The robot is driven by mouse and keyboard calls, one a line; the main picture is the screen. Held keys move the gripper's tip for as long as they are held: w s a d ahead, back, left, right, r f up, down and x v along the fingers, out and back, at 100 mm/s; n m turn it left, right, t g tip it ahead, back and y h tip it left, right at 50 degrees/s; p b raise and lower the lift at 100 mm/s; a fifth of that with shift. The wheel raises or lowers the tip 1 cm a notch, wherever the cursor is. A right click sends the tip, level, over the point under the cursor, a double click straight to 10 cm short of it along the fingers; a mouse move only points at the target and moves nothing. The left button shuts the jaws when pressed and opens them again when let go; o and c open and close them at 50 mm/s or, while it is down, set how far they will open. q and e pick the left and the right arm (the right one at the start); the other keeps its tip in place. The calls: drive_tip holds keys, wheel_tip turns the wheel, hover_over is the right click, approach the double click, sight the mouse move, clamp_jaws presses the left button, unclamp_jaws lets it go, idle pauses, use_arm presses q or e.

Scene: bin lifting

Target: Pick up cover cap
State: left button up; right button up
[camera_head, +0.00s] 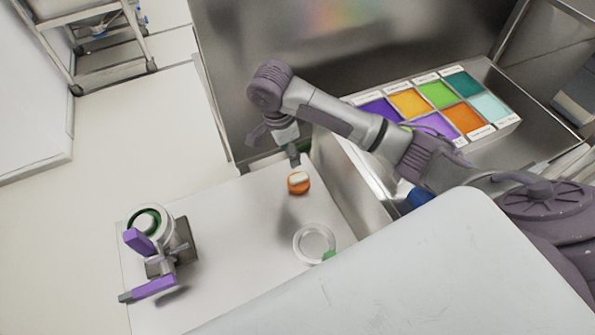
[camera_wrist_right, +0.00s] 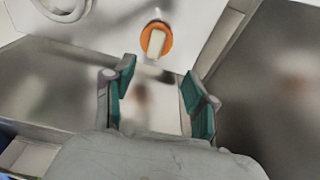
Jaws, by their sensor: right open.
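The cover cap seems to be the small orange round piece with a pale raised bar across its top (camera_head: 299,187). It lies on the white table top near its far right edge. It also shows in the right wrist view (camera_wrist_right: 147,40), beyond the fingertips. My right gripper (camera_head: 293,158) hangs from its arm just behind the cap in the head view, apart from it. In the right wrist view its two green-padded fingers (camera_wrist_right: 160,84) are spread wide with nothing between them. My left gripper is not in view.
A white ring with a green tab (camera_head: 301,243) lies nearer on the table (camera_head: 235,225). A fixture with purple levers (camera_head: 152,286) stands at the table's left. A metal sink-like basin (camera_head: 362,195) adjoins on the right. A tray of coloured compartments (camera_head: 492,131) lies behind my arm.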

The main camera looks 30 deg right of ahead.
hover_over(298, 176)
drive_tip(key=a, duration=0.1)
wheel_tip(298, 176, down, 6)
drive_tip(key=shift+a+r+p, duration=0.15)
drive_tip(key=shift+r+p, duration=0.1)
drive_tip(key=shift+p, duration=0.15)
drive_tip(key=shift+w+f, duration=0.15)
drive_tip(key=shift+f, duration=0.1)
drive_tip(key=f+p, duration=0.1)
drive_tip(key=f, duration=0.1)
drive_tip(key=d+f, duration=0.1)
drive_tip(key=f, duration=0.1)
drive_tip(key=shift+s+p, duration=0.2)
drive_tip(key=shift+p, duration=0.2)
drive_tip(key=shift+d+f, duration=0.1)
drive_tip(key=shift+f, duration=0.5)
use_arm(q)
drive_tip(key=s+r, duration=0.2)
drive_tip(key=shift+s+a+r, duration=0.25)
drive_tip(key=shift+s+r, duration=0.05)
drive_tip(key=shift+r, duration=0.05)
use_arm(e)
clamp_jaws()
